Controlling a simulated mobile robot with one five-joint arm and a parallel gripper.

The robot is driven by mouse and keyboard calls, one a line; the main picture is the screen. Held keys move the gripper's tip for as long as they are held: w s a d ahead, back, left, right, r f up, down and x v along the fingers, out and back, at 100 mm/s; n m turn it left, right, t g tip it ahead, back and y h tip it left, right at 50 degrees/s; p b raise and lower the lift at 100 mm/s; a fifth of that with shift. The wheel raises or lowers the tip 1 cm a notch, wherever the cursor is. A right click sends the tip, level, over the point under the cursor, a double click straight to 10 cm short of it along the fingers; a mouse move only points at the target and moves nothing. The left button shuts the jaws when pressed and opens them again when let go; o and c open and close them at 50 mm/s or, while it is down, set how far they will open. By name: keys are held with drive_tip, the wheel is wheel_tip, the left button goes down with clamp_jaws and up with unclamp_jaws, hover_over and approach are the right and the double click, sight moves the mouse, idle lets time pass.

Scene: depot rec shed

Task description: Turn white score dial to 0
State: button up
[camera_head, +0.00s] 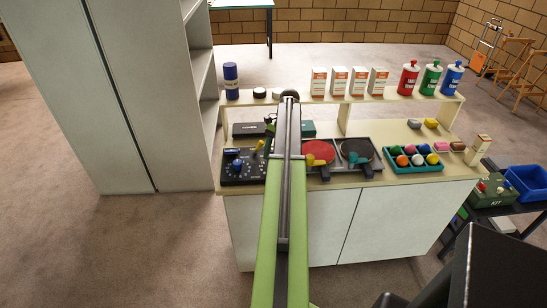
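A black control panel (229,178) lies at the left end of the counter, left of my arm. It carries a blue knob (237,164) and a yellow lever (259,146). Small pale marks show near its upper left; they are too small to tell which is the white score dial or what it reads. My arm reaches up the middle of the picture, over the counter and just right of the panel. Its dark far end (290,96) is at the back shelf, apart from the panel. The gripper's fingers cannot be made out.
Two paddles, red (319,152) and black (357,150), lie right of my arm. Further right is a teal tray (415,168) of coloured balls. Cartons and bottles line the raised back shelf (390,98). A tall grey cabinet (130,90) stands close on the left.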

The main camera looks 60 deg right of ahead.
drive_tip(key=p+v, duration=1.5)
drive_tip(key=v, duration=0.2)
drive_tip(key=shift+s, duration=0.1)
